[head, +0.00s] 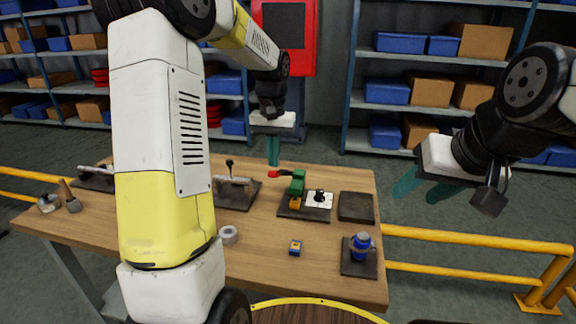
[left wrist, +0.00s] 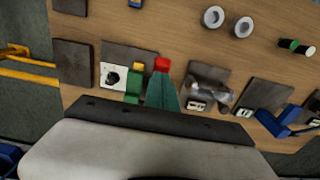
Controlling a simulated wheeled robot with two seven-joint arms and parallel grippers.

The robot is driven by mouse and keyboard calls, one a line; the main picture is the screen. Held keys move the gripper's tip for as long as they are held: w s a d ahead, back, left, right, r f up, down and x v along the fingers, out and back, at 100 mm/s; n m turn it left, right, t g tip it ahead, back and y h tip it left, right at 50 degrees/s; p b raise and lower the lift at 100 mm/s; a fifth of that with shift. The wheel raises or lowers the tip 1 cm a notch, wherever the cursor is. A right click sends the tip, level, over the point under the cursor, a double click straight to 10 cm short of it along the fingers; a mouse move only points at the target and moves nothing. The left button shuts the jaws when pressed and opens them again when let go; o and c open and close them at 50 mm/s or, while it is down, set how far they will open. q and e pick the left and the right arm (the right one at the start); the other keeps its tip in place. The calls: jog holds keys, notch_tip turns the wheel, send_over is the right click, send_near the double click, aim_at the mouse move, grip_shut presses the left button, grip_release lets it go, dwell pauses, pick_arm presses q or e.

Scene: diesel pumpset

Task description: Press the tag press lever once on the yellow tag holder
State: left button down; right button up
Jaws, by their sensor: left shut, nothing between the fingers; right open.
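The green tag press (head: 297,186) stands on a dark base plate on the table. Its lever ends in a red knob (head: 273,174) that points left. The yellow tag holder (head: 295,206) sits low under the press and also shows in the left wrist view (left wrist: 139,66). My left gripper (head: 273,163) is shut and empty, its teal fingers pointing down just above the red knob. In the left wrist view the fingertips meet the red knob (left wrist: 162,64) in the picture; I cannot tell whether they touch. My right gripper (head: 421,185) is open and empty, right of the table.
A white plate with a black knob (head: 319,199) lies beside the press. A dark pad (head: 356,207), a blue part (head: 362,242), a small blue-yellow box (head: 296,248) and a lever fixture (head: 233,192) are nearby. Yellow rails (head: 470,243) stand on the right.

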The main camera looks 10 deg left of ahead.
pick_arm(q)
jog(key=shift+f, duration=1.5)
jog(key=shift+s+f, duration=0.6)
jog(key=shift+f, duration=1.7)
jog(key=shift+w+r, duration=0.25)
jog(key=shift+r, duration=1.8)
jog(key=shift+w+r, duration=0.3)
jog(key=shift+r, duration=1.8)
jog(key=shift+w+r, duration=0.25)
jog(key=shift+r, duration=2.2)
jog(key=s+d+r+t+h, duration=0.1)
jog(key=s+r+t, duration=0.1)
jog(key=s, duration=1)
jog(key=s+d+r+t+h, duration=0.1)
jog(key=s+t, duration=0.3)
jog(key=s, duration=0.8)
jog(key=shift+s+r, duration=0.35)
jog(key=shift+r, duration=0.15)
